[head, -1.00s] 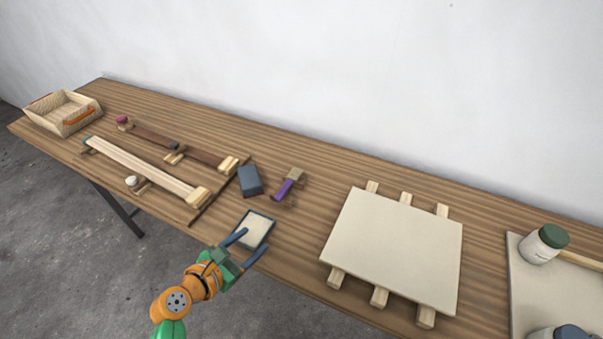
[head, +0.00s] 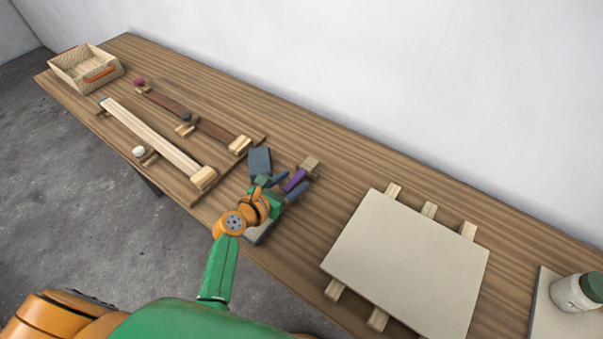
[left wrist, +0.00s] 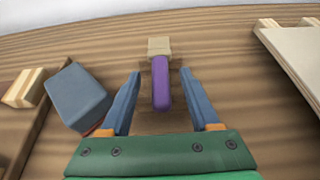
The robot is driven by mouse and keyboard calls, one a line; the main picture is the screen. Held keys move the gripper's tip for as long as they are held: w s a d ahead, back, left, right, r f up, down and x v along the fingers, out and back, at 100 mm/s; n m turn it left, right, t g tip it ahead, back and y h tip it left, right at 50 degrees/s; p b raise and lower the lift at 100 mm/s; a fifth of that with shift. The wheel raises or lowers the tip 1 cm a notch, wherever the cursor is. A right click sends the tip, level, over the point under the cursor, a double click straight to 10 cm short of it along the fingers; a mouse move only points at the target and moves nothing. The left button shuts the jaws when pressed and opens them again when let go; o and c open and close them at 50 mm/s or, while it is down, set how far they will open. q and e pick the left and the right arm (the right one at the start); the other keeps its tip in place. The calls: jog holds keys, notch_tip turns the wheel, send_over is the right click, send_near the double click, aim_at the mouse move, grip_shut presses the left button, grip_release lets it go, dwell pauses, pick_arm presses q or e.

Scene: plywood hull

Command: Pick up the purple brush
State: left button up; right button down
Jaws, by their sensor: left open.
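The purple brush (head: 296,180) lies on the wooden table, its purple handle toward me and its tan head (head: 311,164) at the far end. In the left wrist view the purple handle (left wrist: 161,84) lies between the fingertips, with clear gaps on both sides. My left gripper (head: 287,184) is open around the handle area and holds nothing; whether it is down at handle height is hard to tell. In the left wrist view the left gripper (left wrist: 158,82) shows both blue fingers apart. My right gripper is not in view.
A dark blue-grey block (head: 260,161) lies just left of the brush. A pale-topped tray (head: 257,232) is partly hidden under my left arm. A pale panel (head: 405,265) on wooden strips lies to the right. A wooden box (head: 84,70) stands far left.

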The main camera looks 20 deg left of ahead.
pick_arm(q)
jog(key=shift+s+r, duration=0.1)
jog(key=shift+s, duration=0.1)
grip_shut()
